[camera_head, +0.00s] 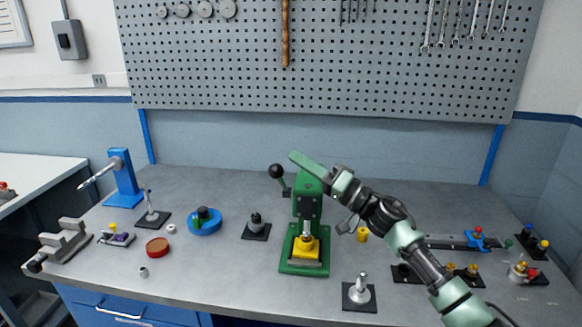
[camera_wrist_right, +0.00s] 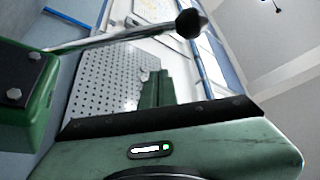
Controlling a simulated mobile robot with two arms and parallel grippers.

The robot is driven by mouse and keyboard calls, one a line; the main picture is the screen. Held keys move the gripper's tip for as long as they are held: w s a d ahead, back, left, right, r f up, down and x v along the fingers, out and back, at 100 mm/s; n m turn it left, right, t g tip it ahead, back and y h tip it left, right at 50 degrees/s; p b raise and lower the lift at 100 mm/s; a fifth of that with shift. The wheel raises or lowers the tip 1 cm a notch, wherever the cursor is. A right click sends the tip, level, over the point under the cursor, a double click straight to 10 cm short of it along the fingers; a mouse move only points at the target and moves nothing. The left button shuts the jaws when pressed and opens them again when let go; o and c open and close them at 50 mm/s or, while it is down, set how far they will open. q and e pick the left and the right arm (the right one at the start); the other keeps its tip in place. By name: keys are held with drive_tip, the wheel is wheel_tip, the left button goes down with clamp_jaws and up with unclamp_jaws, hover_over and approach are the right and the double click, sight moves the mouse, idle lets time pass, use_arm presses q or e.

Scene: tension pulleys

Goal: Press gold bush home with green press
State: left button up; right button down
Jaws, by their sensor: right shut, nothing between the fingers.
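The green press (camera_head: 311,206) stands mid-bench. Its lever ends in a black ball knob (camera_head: 276,171), left of the press head. A yellow block (camera_head: 305,251) sits on the press base under the ram; a smaller gold part, possibly the bush, shows at its top, but how deep it sits I cannot tell. My right gripper (camera_head: 297,157) is shut and empty, above the press head and right of the knob. In the right wrist view its green fingers (camera_wrist_right: 155,90) are together, with the lever and knob (camera_wrist_right: 190,22) beyond and the press head (camera_wrist_right: 20,95) at left. My left gripper is out of view.
A yellow cylinder (camera_head: 362,234) stands right of the press, close to my right arm. A dark stand (camera_head: 256,227) and a blue round part (camera_head: 204,222) are to the left. A post on a black plate (camera_head: 359,293) is at front right. Bare bench lies front left of the press.

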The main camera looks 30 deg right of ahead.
sight(282, 184)
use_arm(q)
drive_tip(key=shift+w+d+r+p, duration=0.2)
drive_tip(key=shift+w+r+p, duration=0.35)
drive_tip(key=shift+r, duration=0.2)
use_arm(e)
drive_tip(key=a+f, duration=0.1)
drive_tip(key=s+a+f, duration=0.1)
drive_tip(key=a, duration=0.1)
drive_tip(key=shift+f, duration=0.15)
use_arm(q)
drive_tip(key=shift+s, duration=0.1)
